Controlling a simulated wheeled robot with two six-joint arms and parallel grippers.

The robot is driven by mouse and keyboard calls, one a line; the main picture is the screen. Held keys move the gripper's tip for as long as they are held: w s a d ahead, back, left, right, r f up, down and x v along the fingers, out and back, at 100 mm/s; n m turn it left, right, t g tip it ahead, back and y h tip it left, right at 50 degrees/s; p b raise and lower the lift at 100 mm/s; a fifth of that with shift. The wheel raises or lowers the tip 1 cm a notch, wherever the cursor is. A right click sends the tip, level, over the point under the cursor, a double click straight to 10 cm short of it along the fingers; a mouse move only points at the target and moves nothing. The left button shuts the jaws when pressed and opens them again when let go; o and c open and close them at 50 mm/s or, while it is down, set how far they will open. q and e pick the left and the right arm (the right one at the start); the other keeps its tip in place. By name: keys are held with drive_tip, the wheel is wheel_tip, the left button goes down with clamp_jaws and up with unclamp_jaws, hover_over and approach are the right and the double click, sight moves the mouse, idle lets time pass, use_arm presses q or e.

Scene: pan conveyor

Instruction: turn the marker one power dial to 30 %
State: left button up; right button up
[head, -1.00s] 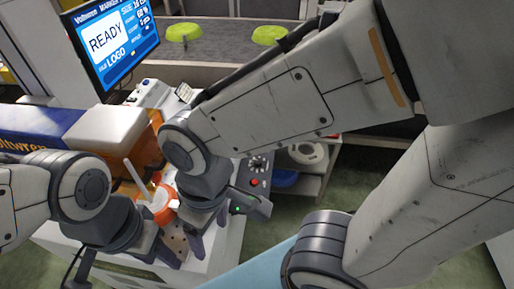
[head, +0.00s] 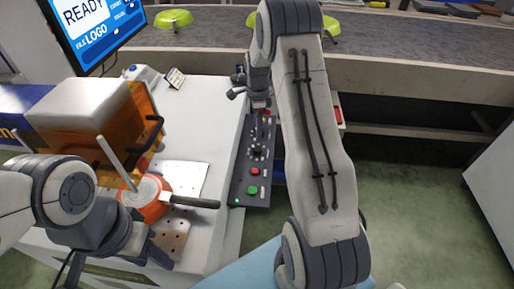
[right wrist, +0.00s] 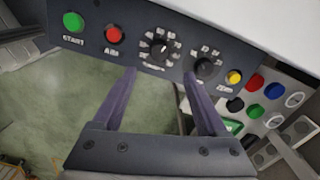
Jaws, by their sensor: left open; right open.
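The dark control panel (head: 240,188) lies along the right edge of the white bench. In the right wrist view the panel (right wrist: 85,45) shows two black dials, a left dial (right wrist: 161,49) and a right dial (right wrist: 206,68). Their labels and settings are too small to read, so I cannot tell which is power. My right gripper (right wrist: 159,73) is open and empty, its fingertips apart near the panel's edge, below the left dial. In the head view my right gripper (head: 238,83) is by the panel's far end. My left gripper (head: 135,255) is open over the front left of the bench.
In the right wrist view a green START button (right wrist: 73,21), a red button (right wrist: 113,35) and a yellow button (right wrist: 234,77) flank the dials. The screen (head: 95,30) reads READY. A conveyor (head: 400,38) runs behind.

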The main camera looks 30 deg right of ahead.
sight(258, 148)
wheel_tip(258, 148, down, 10)
drive_tip(key=shift+f, duration=0.2)
idle(0.3)
clamp_jaws()
